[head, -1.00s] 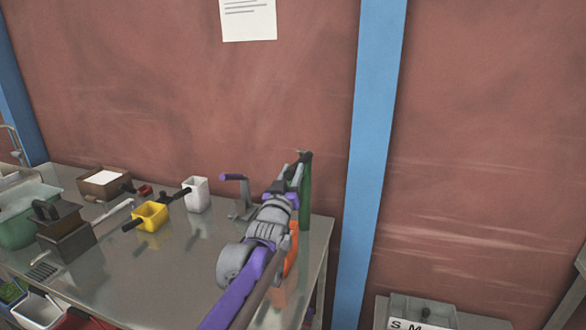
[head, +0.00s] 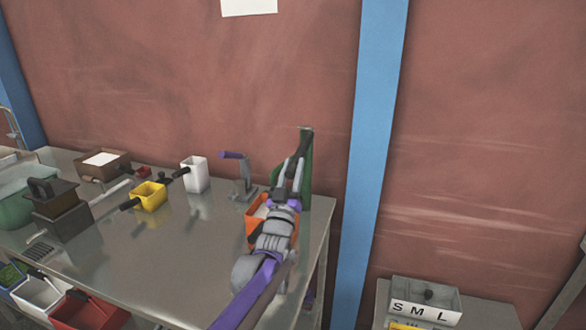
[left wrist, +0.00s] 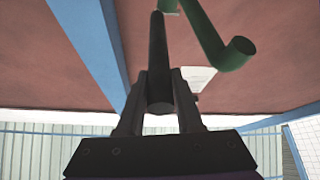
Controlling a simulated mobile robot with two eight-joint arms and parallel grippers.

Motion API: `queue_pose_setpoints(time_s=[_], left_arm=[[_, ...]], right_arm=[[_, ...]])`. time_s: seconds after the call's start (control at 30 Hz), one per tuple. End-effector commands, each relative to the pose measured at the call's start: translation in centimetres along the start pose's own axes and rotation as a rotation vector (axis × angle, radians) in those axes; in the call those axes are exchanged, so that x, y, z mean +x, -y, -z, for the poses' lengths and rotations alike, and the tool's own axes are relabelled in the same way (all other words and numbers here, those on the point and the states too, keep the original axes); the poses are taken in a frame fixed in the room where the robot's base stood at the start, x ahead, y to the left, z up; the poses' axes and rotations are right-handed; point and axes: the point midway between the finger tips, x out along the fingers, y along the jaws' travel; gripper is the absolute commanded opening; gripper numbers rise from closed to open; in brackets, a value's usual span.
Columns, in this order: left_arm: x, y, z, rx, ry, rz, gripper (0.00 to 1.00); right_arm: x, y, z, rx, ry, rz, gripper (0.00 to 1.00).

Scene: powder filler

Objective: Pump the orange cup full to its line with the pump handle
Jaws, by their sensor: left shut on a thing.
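The orange cup (head: 258,212) stands at the right end of the metal table, partly hidden behind my left gripper and arm. The green pump body (head: 307,170) rises just behind it. My left gripper (head: 287,188) is shut on the dark pump handle (head: 302,146), in front of the green body. In the left wrist view, the dark round bar of the handle (left wrist: 158,60) runs between the two fingers (left wrist: 160,108), with a green curved part of the pump (left wrist: 215,42) beside it. The fill line and the cup's powder level are not clear. My right gripper is not in view.
A bracket with a purple grip (head: 240,175), a white cup (head: 194,176) and a yellow cup (head: 150,197) stand left of the pump. A dark box (head: 62,218) sits farther left. The table's front middle is clear. A box marked S M L (head: 425,305) is at lower right.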

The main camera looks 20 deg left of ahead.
Motion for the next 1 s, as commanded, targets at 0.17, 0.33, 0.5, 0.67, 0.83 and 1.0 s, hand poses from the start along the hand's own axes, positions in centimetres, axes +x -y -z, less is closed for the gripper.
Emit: queue_pose_setpoints(time_s=[0.17,0.33,0.5,0.67,0.83,1.0], left_arm=[[0.0,0.0,0.0,0.0,0.002,0.0,0.53],[0.0,0.0,0.0,0.0,0.001,0.0,0.64],[0.0,0.0,0.0,0.0,0.001,0.0,0.64],[-1.2,0.0,0.0,0.0,0.001,0.0,0.64],[-4.5,0.0,0.0,0.0,0.001,0.0,0.64],[-7.9,0.0,0.0,0.0,0.001,0.0,0.64]], right_arm=[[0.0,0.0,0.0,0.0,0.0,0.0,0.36],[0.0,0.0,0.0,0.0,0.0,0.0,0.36],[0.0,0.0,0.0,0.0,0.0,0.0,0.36],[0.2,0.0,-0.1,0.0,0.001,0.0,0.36],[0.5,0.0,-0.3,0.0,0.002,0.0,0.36],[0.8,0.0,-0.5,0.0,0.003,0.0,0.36]])
